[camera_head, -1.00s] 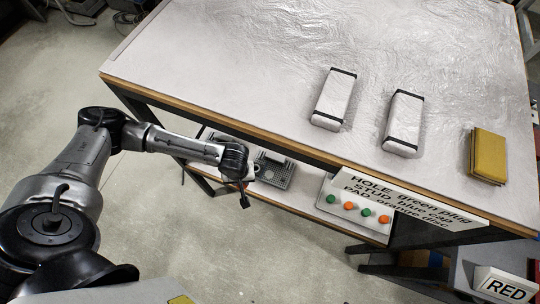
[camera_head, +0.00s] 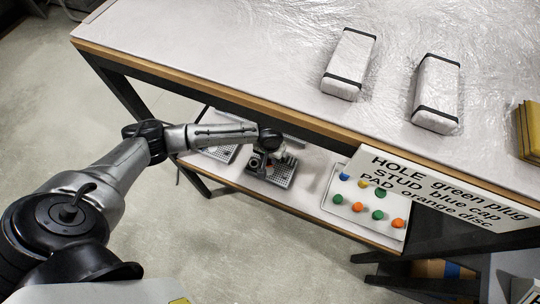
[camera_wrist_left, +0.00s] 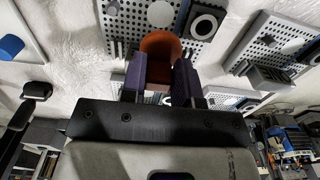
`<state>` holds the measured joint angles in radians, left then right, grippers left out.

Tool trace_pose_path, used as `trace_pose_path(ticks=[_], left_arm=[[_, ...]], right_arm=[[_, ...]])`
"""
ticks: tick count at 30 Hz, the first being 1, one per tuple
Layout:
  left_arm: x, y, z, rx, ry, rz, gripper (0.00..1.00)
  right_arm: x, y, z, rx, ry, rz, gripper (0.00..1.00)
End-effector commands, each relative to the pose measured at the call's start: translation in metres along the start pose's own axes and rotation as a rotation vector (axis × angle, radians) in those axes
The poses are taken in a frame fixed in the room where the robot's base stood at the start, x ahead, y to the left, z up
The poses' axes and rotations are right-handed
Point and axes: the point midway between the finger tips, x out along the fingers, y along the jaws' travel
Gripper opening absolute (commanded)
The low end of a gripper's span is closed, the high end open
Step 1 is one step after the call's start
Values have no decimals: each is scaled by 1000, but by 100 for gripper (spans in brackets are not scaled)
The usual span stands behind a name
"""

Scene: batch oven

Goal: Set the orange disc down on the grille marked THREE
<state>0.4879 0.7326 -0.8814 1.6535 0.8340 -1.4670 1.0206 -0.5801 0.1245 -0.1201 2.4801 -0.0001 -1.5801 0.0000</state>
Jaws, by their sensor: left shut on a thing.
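My left gripper (camera_wrist_left: 160,75) is shut on the orange disc (camera_wrist_left: 161,45), which stands out beyond the dark fingers. Behind the disc in the left wrist view is a grey perforated grille (camera_wrist_left: 120,38) with a black block (camera_wrist_left: 205,22) bearing a white ring. I cannot tell whether the disc touches it. In the head view my left gripper (camera_head: 270,158) is at the lower shelf, over a perforated grille (camera_head: 272,176) that it partly hides. Another grille (camera_head: 218,152) lies to its left. No mark THREE is readable. My right gripper is not in view.
A white tray (camera_head: 336,212) with several coloured pieces lies on the shelf to the right. The tabletop edge (camera_head: 220,92) overhangs the shelf. A sign (camera_head: 445,190) hangs below it. Another grille (camera_wrist_left: 262,35) shows at right in the wrist view.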

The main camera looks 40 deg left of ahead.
Motion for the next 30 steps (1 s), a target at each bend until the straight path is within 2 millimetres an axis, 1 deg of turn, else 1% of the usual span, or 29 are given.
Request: trace_pose_path(ticks=[5, 11, 13, 21, 30], left_arm=[[-2, 0, 0, 0, 0, 0, 7], [-6, 0, 2, 0, -5, 0, 7], [8, 0, 3, 0, -7, 0, 7], [37, 0, 2, 0, -5, 1, 7], [60, 0, 2, 0, -4, 1, 7]], right_arm=[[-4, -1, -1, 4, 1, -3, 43], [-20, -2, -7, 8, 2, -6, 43], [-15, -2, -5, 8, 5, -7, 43], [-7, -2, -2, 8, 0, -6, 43], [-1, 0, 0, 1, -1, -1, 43]])
